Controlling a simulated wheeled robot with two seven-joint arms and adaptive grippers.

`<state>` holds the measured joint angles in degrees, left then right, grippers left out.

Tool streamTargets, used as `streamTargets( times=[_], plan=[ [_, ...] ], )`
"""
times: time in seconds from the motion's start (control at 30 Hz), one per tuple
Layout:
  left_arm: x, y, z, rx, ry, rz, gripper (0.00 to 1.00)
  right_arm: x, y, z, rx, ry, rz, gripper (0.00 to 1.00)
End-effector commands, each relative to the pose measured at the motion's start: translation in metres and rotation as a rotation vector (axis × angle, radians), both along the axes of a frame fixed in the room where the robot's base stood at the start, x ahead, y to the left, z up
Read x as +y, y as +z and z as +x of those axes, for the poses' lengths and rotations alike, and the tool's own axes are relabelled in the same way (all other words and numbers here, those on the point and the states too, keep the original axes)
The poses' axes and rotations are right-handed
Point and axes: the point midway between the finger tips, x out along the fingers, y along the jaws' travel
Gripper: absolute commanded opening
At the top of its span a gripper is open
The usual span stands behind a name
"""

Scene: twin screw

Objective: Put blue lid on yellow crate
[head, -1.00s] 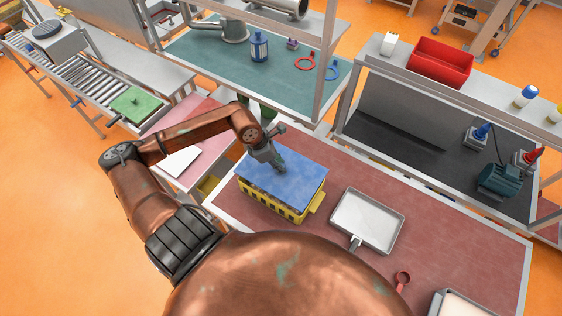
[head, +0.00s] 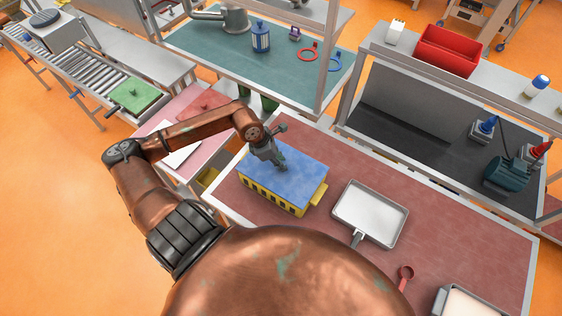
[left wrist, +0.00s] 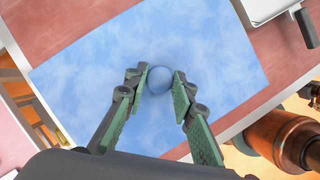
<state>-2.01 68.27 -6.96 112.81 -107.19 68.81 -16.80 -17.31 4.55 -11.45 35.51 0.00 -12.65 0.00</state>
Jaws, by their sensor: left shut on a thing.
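The yellow crate (head: 272,200) stands on the red-topped table, with slotted sides and a handle tab at its right end. The blue lid (head: 300,172) lies over the top of the crate and covers it. In the left wrist view the lid (left wrist: 220,50) shows a round blue knob (left wrist: 159,80) at its middle. My left gripper (head: 281,168) is over the lid's middle, its fingers (left wrist: 161,82) shut on the knob from both sides. Whether the lid's far edges sit flush on the crate is hidden. My right gripper is not in view.
A grey tray (head: 343,207) with a handle lies right of the crate on the table (head: 445,230). A red ring-ended tool (head: 405,273) lies nearer. A second pale tray (head: 470,303) is at the front right. A shelf with a red bin (head: 448,51) stands behind.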

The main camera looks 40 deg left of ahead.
Motion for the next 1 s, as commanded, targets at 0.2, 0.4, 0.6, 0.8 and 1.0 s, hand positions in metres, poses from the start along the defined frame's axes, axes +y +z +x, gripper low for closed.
streamTargets(
  times=[0.2,0.4,0.6,0.8,1.0],
  plan=[
    [-0.0001,0.0000,0.0002,0.000,0.000,0.000,0.00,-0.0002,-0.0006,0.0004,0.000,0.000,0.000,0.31],
    [-0.0005,-0.0010,0.0005,-0.002,-0.001,0.000,0.00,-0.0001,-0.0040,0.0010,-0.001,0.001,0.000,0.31],
    [-0.0010,-0.0013,0.0007,-0.001,0.000,-0.001,0.00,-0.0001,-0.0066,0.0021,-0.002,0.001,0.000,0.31],
    [-0.0011,-0.0007,0.0006,-0.001,0.000,-0.001,0.00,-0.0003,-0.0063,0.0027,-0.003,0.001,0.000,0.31],
    [-0.0010,-0.0007,0.0006,-0.001,0.000,-0.001,0.00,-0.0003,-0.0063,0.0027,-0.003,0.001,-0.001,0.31]
  ],
)
